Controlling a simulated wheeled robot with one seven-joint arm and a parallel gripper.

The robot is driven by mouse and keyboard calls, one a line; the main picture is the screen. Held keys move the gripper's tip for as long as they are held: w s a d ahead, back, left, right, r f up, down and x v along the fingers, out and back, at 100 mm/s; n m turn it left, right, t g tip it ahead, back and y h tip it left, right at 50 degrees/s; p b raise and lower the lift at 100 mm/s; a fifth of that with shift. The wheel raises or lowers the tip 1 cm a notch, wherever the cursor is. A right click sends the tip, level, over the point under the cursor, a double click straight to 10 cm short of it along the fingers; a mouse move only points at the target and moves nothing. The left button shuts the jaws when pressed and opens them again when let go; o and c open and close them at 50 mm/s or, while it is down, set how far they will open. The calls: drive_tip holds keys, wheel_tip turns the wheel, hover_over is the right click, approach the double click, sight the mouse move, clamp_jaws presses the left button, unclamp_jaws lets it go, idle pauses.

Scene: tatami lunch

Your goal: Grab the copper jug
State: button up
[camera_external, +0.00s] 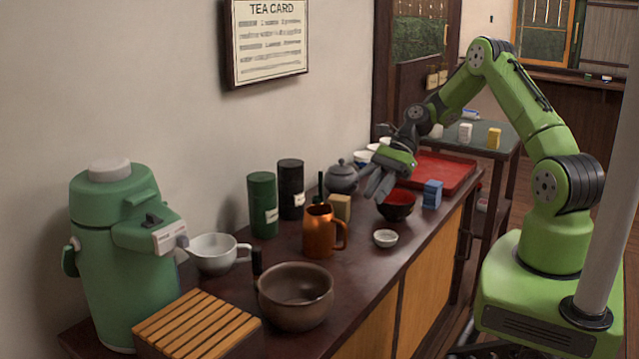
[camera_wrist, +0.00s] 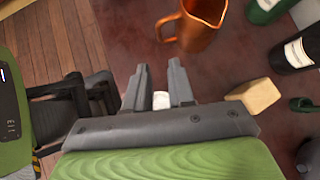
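The copper jug (camera_external: 318,236) stands upright on the dark counter, its handle on the right side. In the wrist view the jug (camera_wrist: 203,22) is at the top, partly cut off by the frame edge, ahead of the fingertips. My gripper (camera_external: 376,188) hangs above the counter, to the right of the jug and beside the black bowl with a red inside. In the wrist view my gripper (camera_wrist: 159,68) has its fingers apart with nothing held between them. The gripper is not touching the jug.
A small white cup (camera_external: 385,238) sits right of the jug, and a tan block (camera_external: 341,207) is behind it. The black bowl (camera_external: 397,212), grey teapot (camera_external: 342,180), green canister (camera_external: 263,205) and brown bowl (camera_external: 296,310) stand around.

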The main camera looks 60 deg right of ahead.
sight(326, 234)
drive_tip(key=b+x, duration=0.2)
drive_tip(key=x, duration=0.6)
drive_tip(key=b+x, duration=0.3)
drive_tip(key=x, duration=0.4)
drive_tip(key=shift+w+a, duration=0.15)
drive_tip(key=shift+a, duration=0.3)
clamp_jaws()
